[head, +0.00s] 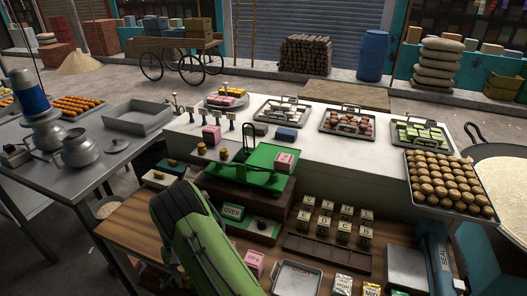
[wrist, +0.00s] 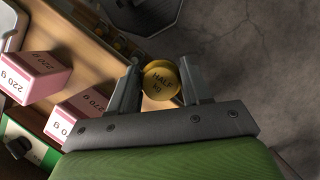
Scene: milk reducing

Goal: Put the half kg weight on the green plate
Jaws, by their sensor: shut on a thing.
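A round brass weight marked HALF KG (wrist: 161,82) is held between the two grey fingers of my gripper (wrist: 158,70) in the wrist view. In the head view my green arm reaches up from the bottom, and its fingers and the weight are hidden behind it. The green balance (head: 250,160) stands right of and beyond my arm. Its green plate (head: 262,158) carries a pink block (head: 284,161) at the right. My gripper appears off to the left of the balance, apart from it.
Several small labelled boxes (head: 325,225) stand right of the balance. A tray of round brown items (head: 448,185) is at the far right.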

